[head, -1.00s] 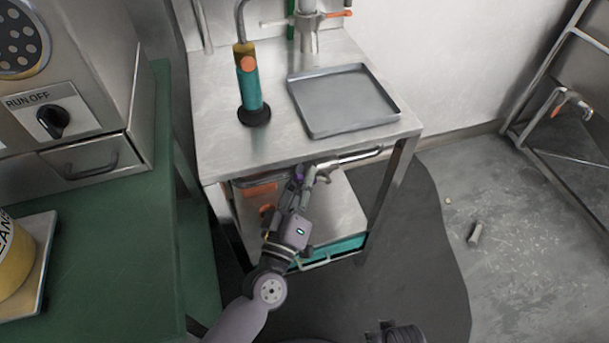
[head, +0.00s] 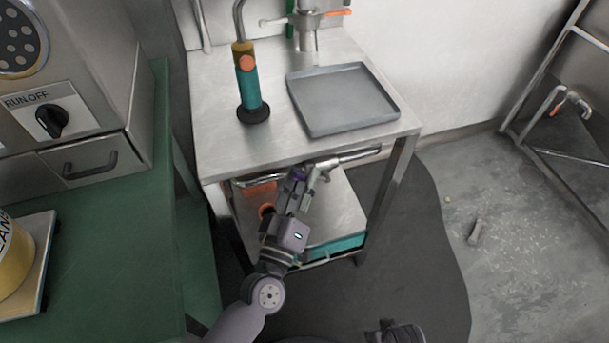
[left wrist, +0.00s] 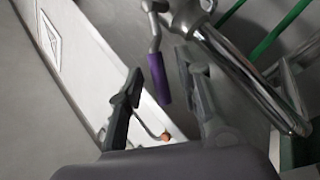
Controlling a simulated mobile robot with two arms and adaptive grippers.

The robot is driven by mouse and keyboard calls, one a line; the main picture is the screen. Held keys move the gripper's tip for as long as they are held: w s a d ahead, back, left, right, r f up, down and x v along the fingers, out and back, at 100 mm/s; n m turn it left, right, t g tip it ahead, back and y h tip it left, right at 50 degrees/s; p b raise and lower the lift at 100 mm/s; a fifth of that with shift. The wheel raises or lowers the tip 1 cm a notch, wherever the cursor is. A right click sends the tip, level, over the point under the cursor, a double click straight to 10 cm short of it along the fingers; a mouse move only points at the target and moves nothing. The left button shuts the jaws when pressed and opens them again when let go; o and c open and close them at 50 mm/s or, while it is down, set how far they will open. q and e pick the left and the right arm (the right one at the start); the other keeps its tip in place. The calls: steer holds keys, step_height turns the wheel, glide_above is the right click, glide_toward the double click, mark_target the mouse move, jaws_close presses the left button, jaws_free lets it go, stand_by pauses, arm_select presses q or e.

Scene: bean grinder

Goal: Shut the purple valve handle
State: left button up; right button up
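The purple valve handle (left wrist: 159,79) hangs from a metal lever on a steel pipe valve (left wrist: 188,18) in the left wrist view. In the head view a bit of the purple handle (head: 298,173) shows at my left gripper's fingers, under the table's front edge. My left gripper (left wrist: 161,78) is open, with one finger on each side of the handle in the picture. I cannot tell whether either finger touches it. The left gripper (head: 301,187) also shows in the head view. A dark part at the bottom edge (head: 396,332) looks like my right gripper, mostly cut off.
The steel table (head: 230,150) above the valve carries a grey tray (head: 343,98) and a teal-handled tool (head: 249,85). A lower shelf (head: 340,212) lies below my left gripper. A green counter (head: 120,225) stands at left.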

arm_select(q)
steer(key=v, duration=1.1)
steer(key=shift+c, duration=0.4)
